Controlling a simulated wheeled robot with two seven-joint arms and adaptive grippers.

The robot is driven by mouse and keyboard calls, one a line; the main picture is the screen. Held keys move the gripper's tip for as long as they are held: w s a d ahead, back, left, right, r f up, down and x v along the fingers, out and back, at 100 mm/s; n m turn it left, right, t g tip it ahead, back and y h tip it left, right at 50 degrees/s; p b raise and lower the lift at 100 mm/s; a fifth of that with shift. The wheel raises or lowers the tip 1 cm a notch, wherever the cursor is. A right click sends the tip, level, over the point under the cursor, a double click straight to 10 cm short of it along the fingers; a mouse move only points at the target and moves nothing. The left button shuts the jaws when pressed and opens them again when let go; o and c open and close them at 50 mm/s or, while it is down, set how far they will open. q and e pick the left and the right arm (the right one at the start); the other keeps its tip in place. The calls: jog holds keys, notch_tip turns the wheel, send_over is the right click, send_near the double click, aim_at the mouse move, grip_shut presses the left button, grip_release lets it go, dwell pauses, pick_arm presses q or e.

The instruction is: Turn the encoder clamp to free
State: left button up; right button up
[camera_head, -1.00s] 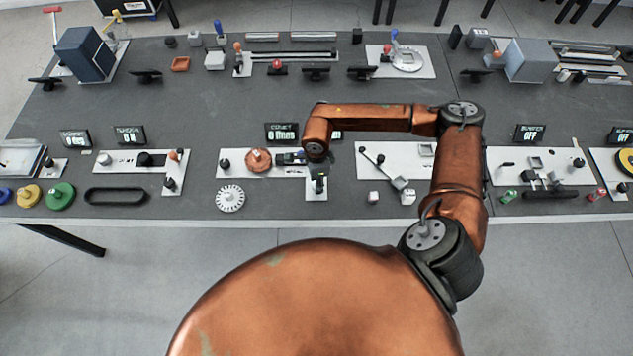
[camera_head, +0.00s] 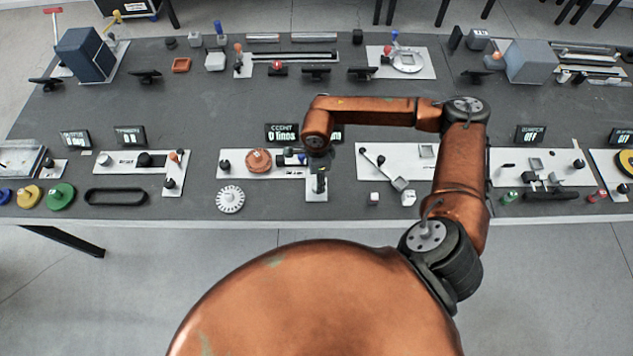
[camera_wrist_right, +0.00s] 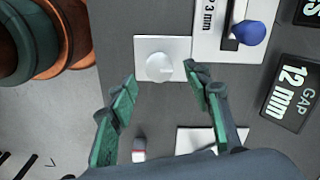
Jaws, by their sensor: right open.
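A round white knob (camera_wrist_right: 158,67) on a small square white plate (camera_wrist_right: 183,46) shows in the right wrist view; it looks like the encoder clamp. A faint mark lies on its face. My right gripper (camera_wrist_right: 163,86) is open, its green fingers apart with the knob between and slightly beyond their tips. I cannot tell the height gap. My left gripper is not in view.
A slider with a blue knob (camera_wrist_right: 249,33) and the "GAP 12 mm" display (camera_wrist_right: 291,92) stand close by. The COUNT display (camera_head: 282,133) is behind my wrist. The table's front edge is close.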

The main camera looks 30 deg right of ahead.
notch_tip(320, 180, up, 9)
dwell(0.3)
jog(key=shift+a+f, duration=0.1)
jog(key=shift+f, duration=0.05)
dwell(0.3)
